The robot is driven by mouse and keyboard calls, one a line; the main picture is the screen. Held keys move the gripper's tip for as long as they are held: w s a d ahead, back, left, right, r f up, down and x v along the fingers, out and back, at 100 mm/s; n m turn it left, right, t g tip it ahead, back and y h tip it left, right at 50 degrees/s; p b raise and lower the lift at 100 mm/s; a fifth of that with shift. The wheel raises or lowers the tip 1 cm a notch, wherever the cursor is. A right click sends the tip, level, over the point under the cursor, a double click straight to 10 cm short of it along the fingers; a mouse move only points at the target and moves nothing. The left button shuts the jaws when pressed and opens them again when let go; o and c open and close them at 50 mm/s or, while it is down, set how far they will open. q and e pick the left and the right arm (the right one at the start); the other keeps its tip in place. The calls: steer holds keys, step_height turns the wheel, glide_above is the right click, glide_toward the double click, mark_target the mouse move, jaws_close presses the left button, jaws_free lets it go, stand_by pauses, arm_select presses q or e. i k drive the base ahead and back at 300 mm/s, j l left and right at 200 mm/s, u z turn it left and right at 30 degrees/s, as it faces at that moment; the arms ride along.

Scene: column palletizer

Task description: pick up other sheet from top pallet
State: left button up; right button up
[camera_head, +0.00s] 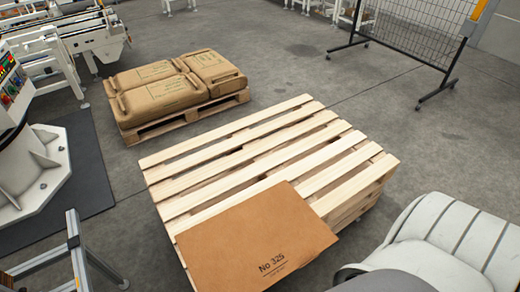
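A stack of light wooden pallets (262,143) stands in the middle of the view. A flat brown sheet (250,237) marked "No 325" lies at the near left end of the top pallet. Its near edge reaches toward the bottom of the picture. No other sheet shows on the top pallet; its far slats are bare. Neither of my grippers is in view, so I cannot see whether they are open or shut.
A second pallet (185,122) behind carries several brown sacks (160,97). A black mesh fence (412,32) stands at the back right on wheeled feet. A white machine base (32,172) on a dark mat (90,165) is at left. Grey floor between is open.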

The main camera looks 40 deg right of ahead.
mark_target(252, 245)
steer(key=z, duration=1.1)
steer(key=l, duration=0.3)
